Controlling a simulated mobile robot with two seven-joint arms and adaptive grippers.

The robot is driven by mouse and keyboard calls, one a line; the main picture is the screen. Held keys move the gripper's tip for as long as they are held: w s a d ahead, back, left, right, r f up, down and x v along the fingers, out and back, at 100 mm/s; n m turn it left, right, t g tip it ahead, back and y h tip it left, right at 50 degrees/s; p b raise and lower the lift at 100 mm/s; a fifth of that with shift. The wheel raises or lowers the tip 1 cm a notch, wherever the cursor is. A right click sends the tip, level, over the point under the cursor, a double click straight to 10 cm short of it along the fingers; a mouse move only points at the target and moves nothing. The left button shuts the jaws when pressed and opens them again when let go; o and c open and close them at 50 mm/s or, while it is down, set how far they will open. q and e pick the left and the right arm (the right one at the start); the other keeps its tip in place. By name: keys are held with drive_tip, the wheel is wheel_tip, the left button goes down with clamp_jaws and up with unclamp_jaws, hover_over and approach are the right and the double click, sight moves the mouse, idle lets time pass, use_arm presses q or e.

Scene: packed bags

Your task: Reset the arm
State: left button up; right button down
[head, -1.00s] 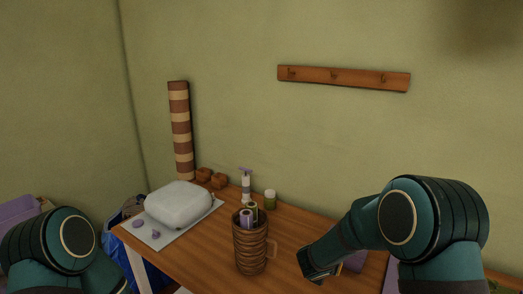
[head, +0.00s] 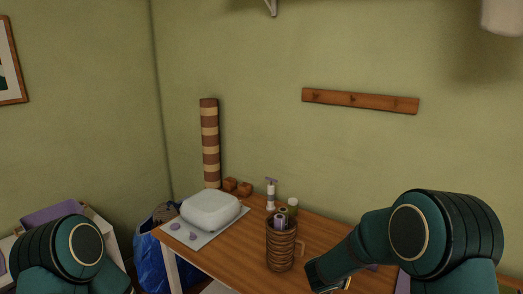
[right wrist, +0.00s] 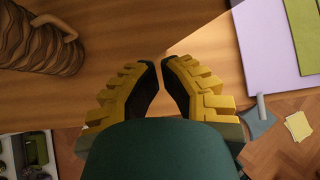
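My right arm (head: 423,236) bends over the front right of the wooden table (head: 325,236). Its gripper reaches to the right of the brown woven pot, near the lower edge of the head view. In the right wrist view my right gripper (right wrist: 160,62) has yellow, black-padded fingers with their tips close together and only a narrow gap. Nothing is held between them. My left arm (head: 75,255) shows at the lower left of the head view. Its gripper is out of view.
The woven pot (head: 281,250) holds rolled items and stands left of my right gripper; its handle side shows in the wrist view (right wrist: 42,45). A white case (head: 210,209), pump bottle (head: 270,195) and striped column (head: 210,145) stand farther back. A lilac panel (right wrist: 268,55) lies right.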

use_arm(q)
wheel_tip(320, 180, down, 10)
drive_tip(key=s+b, duration=0.1)
drive_tip(key=b, duration=0.9)
drive_tip(key=shift+s+d+g, duration=0.2)
drive_tip(key=shift+s+g, duration=0.1)
drive_tip(key=shift+s, duration=0.1)
use_arm(e)
drive_tip(key=s+a+f+m+g+y, duration=0.2)
drive_tip(key=s+a+f+m+y, duration=0.2)
drive_tip(key=s+f+m, duration=0.9)
drive_tip(key=s+a+f+m+g+y, duration=0.3)
drive_tip(key=s+a+f+m+y, duration=0.2)
drive_tip(key=s+f+m, duration=0.8)
drive_tip(key=shift+s+a+m+g, duration=0.3)
drive_tip(key=shift+s+a+m, duration=0.4)
drive_tip(key=shift+a+m, duration=1.1)
use_arm(q)
drive_tip(key=shift+f, duration=0.1)
use_arm(e)
drive_tip(key=shift+d+m, duration=0.4)
